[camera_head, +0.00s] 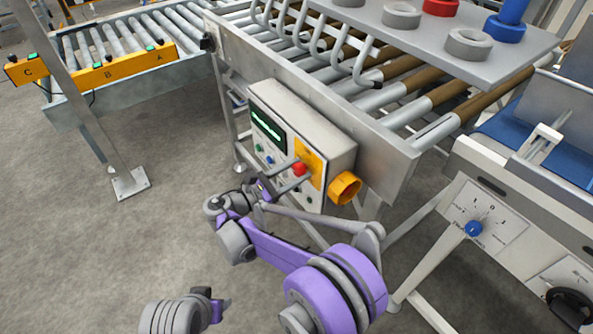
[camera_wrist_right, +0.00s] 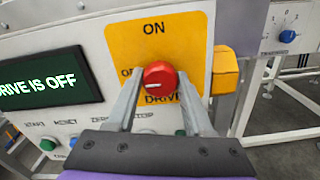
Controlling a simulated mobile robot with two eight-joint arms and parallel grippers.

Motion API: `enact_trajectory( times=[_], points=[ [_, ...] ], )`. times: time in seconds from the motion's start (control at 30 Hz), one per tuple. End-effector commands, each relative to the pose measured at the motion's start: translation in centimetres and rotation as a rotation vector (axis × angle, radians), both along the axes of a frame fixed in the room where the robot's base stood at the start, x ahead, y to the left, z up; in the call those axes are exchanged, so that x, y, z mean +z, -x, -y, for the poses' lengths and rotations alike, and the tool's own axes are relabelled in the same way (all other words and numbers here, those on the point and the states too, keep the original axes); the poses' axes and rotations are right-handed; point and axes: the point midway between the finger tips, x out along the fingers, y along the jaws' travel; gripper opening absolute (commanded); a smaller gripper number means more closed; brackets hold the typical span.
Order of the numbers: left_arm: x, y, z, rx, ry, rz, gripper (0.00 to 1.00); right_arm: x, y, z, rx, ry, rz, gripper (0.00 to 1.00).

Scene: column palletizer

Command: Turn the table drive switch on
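The red drive switch (camera_wrist_right: 160,78) is a round knob on a yellow plate (camera_wrist_right: 120,42) marked ON, OFF and DRIVE. Its white pointer line lies level, towards the OFF side at left. The switch (camera_head: 299,169) also shows on the control box in the head view. My right gripper (camera_wrist_right: 160,92) is open, with one finger on each side of the knob. I cannot tell whether they touch it. The display (camera_wrist_right: 45,80) reads "DRIVE IS OFF". Part of my left arm's end (camera_head: 212,304) shows at the bottom of the head view; its fingers are unclear.
The control box (camera_head: 335,150) hangs on the roller table's side, with a yellow part (camera_head: 345,187) protruding at right. Small buttons line its lower face. A blue selector (camera_head: 474,228) is on the machine at right. Grey floor (camera_head: 100,240) is clear at left.

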Motion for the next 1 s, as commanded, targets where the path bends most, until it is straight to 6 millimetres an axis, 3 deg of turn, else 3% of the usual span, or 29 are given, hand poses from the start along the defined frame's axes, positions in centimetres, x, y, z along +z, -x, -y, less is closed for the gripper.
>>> enact_trajectory(
  times=[0.03, 0.27, 0.63, 1.0],
  points=[
    [0.0, 0.0, 0.0, 0.0, 0.0, 0.0, 0.5, 0.0, -0.01, 0.01, 0.0, 0.0, 0.0, 0.41],
    [0.0, 0.0, 0.0, 0.0, 0.0, 0.0, 0.5, 0.01, -0.01, 0.02, 0.0, 0.0, 0.0, 0.0],
    [0.0, -0.01, 0.0, 0.0, 0.0, 0.0, 0.5, 0.02, -0.04, 0.02, 0.0, -0.029, 0.04, 0.0],
    [0.04, 0.0, 0.0, 0.0, 0.0, 0.0, 0.5, 0.08, -0.1, -0.01, 0.0, -0.186, 0.257, 0.0]
  ],
)
